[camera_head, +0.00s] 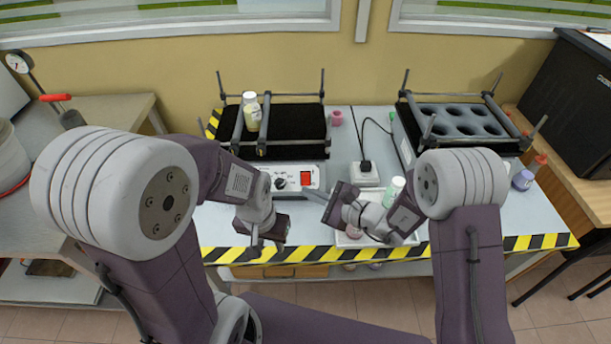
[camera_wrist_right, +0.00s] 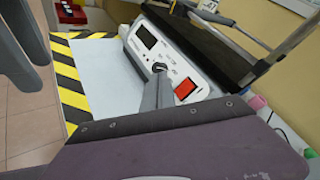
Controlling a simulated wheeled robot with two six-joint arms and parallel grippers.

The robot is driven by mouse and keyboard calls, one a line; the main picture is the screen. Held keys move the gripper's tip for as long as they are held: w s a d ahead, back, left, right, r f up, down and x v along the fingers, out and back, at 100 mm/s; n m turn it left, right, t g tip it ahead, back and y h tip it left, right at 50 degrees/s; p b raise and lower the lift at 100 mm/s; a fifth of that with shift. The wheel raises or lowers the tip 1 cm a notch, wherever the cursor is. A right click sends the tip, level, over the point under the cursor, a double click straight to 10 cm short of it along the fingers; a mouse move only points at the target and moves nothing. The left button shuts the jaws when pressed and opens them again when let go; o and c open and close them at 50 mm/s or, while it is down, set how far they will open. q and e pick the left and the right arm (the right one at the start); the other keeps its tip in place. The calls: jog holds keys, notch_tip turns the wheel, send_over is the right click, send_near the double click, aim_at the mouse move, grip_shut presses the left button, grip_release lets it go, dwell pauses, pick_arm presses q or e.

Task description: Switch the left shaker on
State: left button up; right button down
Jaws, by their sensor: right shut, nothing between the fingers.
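The left shaker (camera_head: 290,152) stands on the bench with a black top and a pale front panel. Its panel carries a dark knob (camera_head: 280,183) and a red switch (camera_head: 306,179). In the right wrist view the red switch (camera_wrist_right: 185,89) lies just right of my fingers, and the knob (camera_wrist_right: 158,68) is at their tip. My right gripper (camera_head: 308,192) is shut and empty, pointing left close in front of the panel; contact cannot be told. My left gripper (camera_head: 266,246) hangs below the panel near the bench's front edge, its fingers apart and empty.
A vial (camera_head: 252,112) stands on the left shaker. The right shaker (camera_head: 460,112) with round wells is at right. A black-plugged power socket (camera_head: 365,172) and a white tray (camera_head: 352,240) lie between. Yellow-black tape (camera_head: 520,243) marks the bench edge.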

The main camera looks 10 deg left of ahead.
aim_at(306, 179)
jog(key=w+a+f+b, duration=0.1)
jog(key=w+f, duration=0.1)
jog(key=w, duration=0.3)
jog(key=shift+w+a, duration=0.2)
jog(key=shift+a, duration=0.05)
dwell(1.8)
jog(key=shift+w+a+f+b, duration=0.2)
jog(key=shift+w+b, duration=0.15)
jog(key=shift+b, duration=0.3)
